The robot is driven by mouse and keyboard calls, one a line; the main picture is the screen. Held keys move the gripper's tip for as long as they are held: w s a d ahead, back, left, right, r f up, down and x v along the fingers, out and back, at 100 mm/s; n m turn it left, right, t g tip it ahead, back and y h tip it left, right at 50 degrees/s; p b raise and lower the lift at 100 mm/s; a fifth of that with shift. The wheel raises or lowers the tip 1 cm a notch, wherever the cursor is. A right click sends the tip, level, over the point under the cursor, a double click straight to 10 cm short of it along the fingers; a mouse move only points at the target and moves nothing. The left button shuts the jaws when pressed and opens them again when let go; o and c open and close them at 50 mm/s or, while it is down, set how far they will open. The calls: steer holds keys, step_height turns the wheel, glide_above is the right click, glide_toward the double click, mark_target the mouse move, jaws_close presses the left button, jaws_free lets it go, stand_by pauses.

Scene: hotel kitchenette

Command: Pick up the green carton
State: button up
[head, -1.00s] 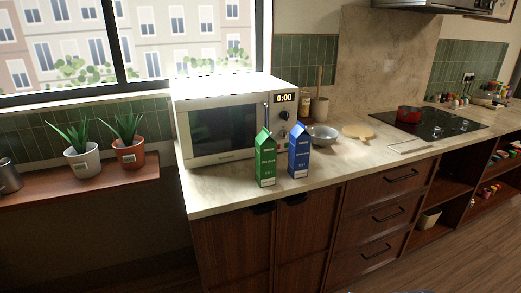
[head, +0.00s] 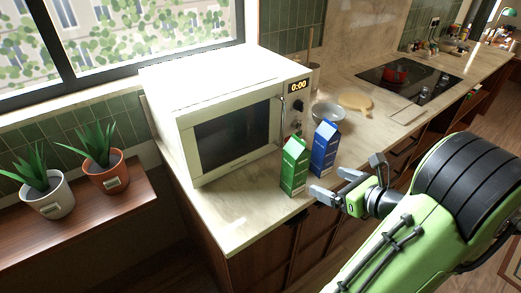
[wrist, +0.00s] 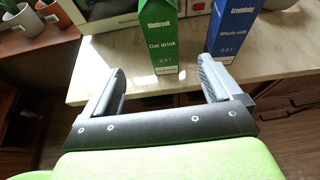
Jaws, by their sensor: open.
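The green carton (head: 294,166) stands upright on the counter in front of the microwave, near the counter's front edge. In the wrist view the green carton (wrist: 160,42) reads "Oat drink" and shows ahead of and between my fingers. My gripper (head: 328,183) is open and empty, just to the right and front of the carton, apart from it. It also shows in the wrist view (wrist: 163,88) with its two fingers spread. The blue carton (head: 324,148) stands upright to the right of the green one, with a narrow gap between them.
The white microwave (head: 225,110) stands behind the cartons. A metal bowl (head: 328,112) and a round wooden board (head: 355,101) lie behind the blue carton. The counter (head: 240,212) is clear to the left of the green carton. Potted plants (head: 107,167) stand at the left.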

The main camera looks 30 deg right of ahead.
mark_target(299, 139)
steer(key=x, duration=0.3)
steer(key=b+x, duration=0.1)
steer(key=x, duration=0.2)
steer(key=b+x, duration=0.1)
steer(key=x, duration=0.2)
steer(key=shift+w+d, duration=0.2)
steer(key=shift+d, duration=0.1)
steer(key=b+x, duration=0.1)
steer(key=x, duration=0.5)
steer(key=shift+s+a+r, duration=0.1)
steer(key=shift+r, duration=0.05)
steer(key=shift+c, duration=0.4)
steer(key=c, duration=1.3)
step_height(299, 139, up, 10)
steer(key=p, duration=0.4)
